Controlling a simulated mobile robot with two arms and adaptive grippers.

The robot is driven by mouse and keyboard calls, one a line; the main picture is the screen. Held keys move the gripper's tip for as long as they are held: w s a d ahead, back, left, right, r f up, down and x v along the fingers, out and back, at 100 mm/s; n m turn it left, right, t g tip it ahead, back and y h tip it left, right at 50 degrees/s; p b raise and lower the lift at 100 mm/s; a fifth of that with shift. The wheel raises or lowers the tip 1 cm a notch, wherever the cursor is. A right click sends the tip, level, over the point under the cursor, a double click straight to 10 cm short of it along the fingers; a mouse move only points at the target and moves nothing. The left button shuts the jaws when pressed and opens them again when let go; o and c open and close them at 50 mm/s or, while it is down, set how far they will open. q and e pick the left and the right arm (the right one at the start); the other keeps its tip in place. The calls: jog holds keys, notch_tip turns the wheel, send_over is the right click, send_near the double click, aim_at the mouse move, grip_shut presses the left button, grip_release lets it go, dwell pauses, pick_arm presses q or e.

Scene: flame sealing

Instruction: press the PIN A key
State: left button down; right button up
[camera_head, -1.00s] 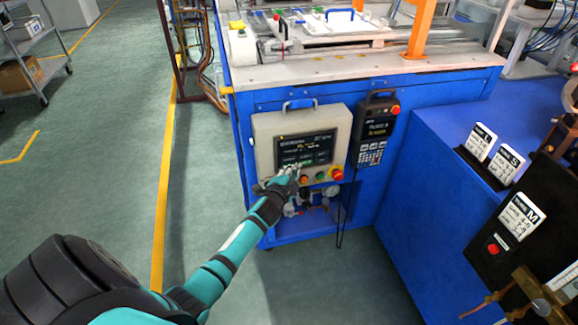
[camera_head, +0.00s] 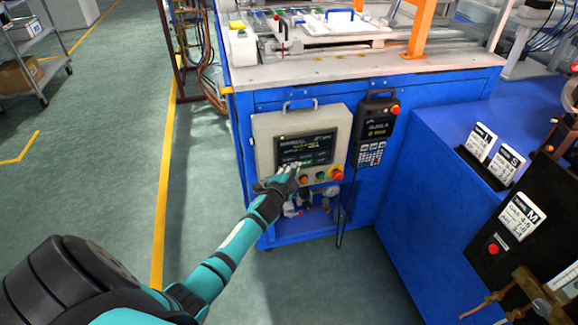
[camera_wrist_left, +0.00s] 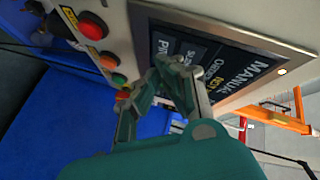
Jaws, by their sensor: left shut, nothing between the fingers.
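A beige control box (camera_head: 265,130) on the front of the blue machine carries a dark touch screen (camera_head: 318,142). In the left wrist view the screen (camera_wrist_left: 236,62) shows "MANUAL" and several lines of text. A dark key (camera_wrist_left: 162,44) there has a label that seems to begin with "PI"; the rest is hidden by the fingers. My left gripper (camera_head: 295,169) is shut and empty at the screen's lower edge. In the left wrist view its fingertips (camera_wrist_left: 176,68) are right by the keys; I cannot tell whether they touch the glass. My right gripper is not in view.
Below the screen sit an orange button (camera_head: 304,179), a green button (camera_head: 320,176) and a red stop button (camera_head: 337,174). A black handheld pendant (camera_head: 378,108) hangs to the right. A blue cabinet (camera_head: 425,200) stands further right.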

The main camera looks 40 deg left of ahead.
pick_arm(q)
jog(key=shift+d, duration=0.1)
jog(key=shift+s+d, duration=0.5)
jog(key=shift+s+d+p, duration=0.75)
jog(key=shift+s+d, duration=0.85)
jog(key=shift+d, duration=0.3)
